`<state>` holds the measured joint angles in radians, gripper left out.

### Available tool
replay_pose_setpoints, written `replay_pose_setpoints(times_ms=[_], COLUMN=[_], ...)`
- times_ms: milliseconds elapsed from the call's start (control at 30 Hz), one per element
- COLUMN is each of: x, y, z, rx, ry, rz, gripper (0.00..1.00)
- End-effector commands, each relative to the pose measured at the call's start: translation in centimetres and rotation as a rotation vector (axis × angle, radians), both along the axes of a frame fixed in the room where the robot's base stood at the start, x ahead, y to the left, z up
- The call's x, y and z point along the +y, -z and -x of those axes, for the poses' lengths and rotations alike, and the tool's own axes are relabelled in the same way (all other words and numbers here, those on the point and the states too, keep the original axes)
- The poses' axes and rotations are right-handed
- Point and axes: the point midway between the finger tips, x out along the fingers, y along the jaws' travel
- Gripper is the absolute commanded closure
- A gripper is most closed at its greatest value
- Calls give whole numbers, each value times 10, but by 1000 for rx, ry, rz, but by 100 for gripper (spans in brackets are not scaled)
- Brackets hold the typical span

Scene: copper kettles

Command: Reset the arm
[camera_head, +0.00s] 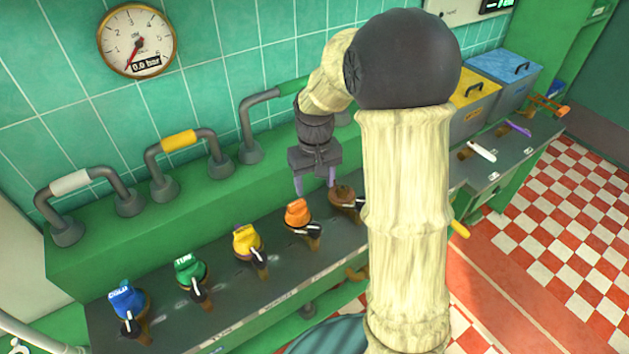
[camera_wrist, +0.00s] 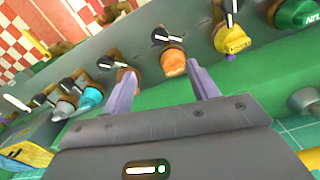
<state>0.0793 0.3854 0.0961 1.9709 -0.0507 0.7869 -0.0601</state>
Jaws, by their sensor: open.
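My gripper (camera_head: 315,185) hangs above the back edge of the grey valve panel (camera_head: 230,299), near the orange knob (camera_head: 297,212) and the brown knob (camera_head: 342,196). In the wrist view my gripper (camera_wrist: 160,88) has its two purple fingers spread apart with nothing held between them. The orange knob (camera_wrist: 173,62) shows between the fingers but farther off, on the panel. The brown knob (camera_wrist: 126,76) is partly hidden behind one finger. My arm hides part of the panel's right side in the head view.
Blue (camera_head: 123,299), green (camera_head: 190,270) and yellow (camera_head: 246,240) knobs line the panel's left. Grey pipes with a yellow sleeve (camera_head: 179,140) rise behind it. A pressure gauge (camera_head: 138,42) hangs on the tiled wall. Yellow and blue bins (camera_head: 506,70) stand right. The checkered floor (camera_head: 570,230) is clear.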

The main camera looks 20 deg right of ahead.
Motion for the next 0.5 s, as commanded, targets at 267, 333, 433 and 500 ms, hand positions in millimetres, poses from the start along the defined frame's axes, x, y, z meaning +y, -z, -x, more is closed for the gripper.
replay_pose_setpoints(times_ms=[267,333,433,500], x=[0,0,0,0], y=[0,0,0,-1], z=[0,0,2,9], rx=[0,0,-5,-14], ry=[0,0,1,5], rz=[0,0,0,2], gripper=[41,41,41,41])
